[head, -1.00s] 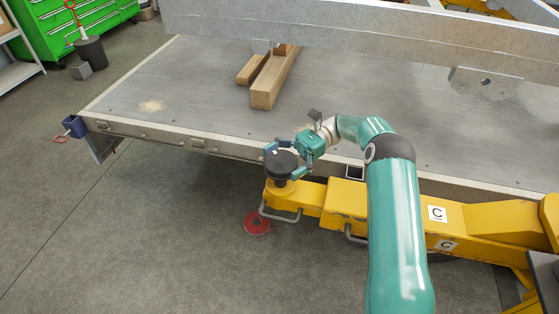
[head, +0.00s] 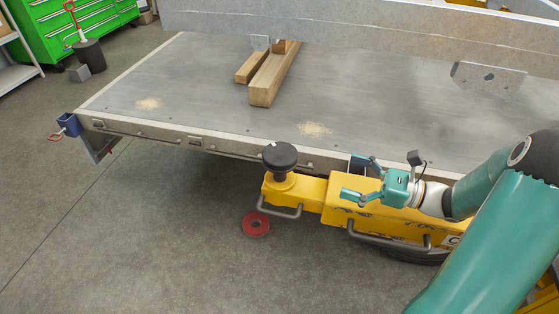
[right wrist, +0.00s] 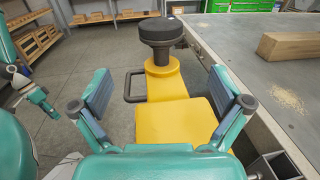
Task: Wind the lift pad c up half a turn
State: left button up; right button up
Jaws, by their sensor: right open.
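The lift pad c is a round black pad (head: 280,156) on a short post at the end of a yellow lift arm (head: 340,196). It stands just off the front edge of the trailer deck. It also shows in the right wrist view (right wrist: 161,35), upright at the top middle. My right gripper (head: 352,177) is open and empty, to the right of the pad and above the yellow arm, clear of the pad. In the right wrist view its two fingers (right wrist: 160,100) stand wide apart with the yellow arm between them. My left gripper does not show in the head view.
The trailer deck (head: 190,90) lies behind the pad, with wooden beams (head: 272,78) on it and a steel frame rail (head: 350,35) above. Grey handles (head: 280,210) stick out from the yellow arm. A red disc (head: 256,224) lies on the floor. Open floor is at the front left.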

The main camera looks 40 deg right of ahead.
aim_at(281, 153)
jog(key=shift+s+a+f+h, duration=0.1)
jog(key=shift+s+h, duration=0.05)
jog(key=shift+h, duration=0.25)
jog(key=shift+a, duration=0.1)
jog(key=p+x, duration=0.1)
jog(key=x, duration=1.5)
jog(key=shift+w+a, duration=0.1)
jog(key=shift+w, duration=0.15)
jog(key=shift+c, duration=0.3)
jog(key=c, duration=0.9)
jog(key=shift+y+p, duration=0.45)
jog(key=shift+y, duration=0.15)
jog(key=n+g+y, duration=0.2)
jog(key=n+g+y+p, duration=0.1)
jog(key=g, duration=0.1)
jog(key=shift+r+n+y, duration=0.2)
jog(key=shift+n+y, duration=0.2)
jog(key=shift+f+n+g+y+p, duration=0.1)
jog(key=shift+n+g+y+p, duration=0.25)
jog(key=shift+n+g+y, duration=0.9)
jog(key=shift+f+n+g+y+p, duration=0.1)
jog(key=shift+n+g+y+p, duration=0.25)
jog(key=shift+n+g, duration=1.05)
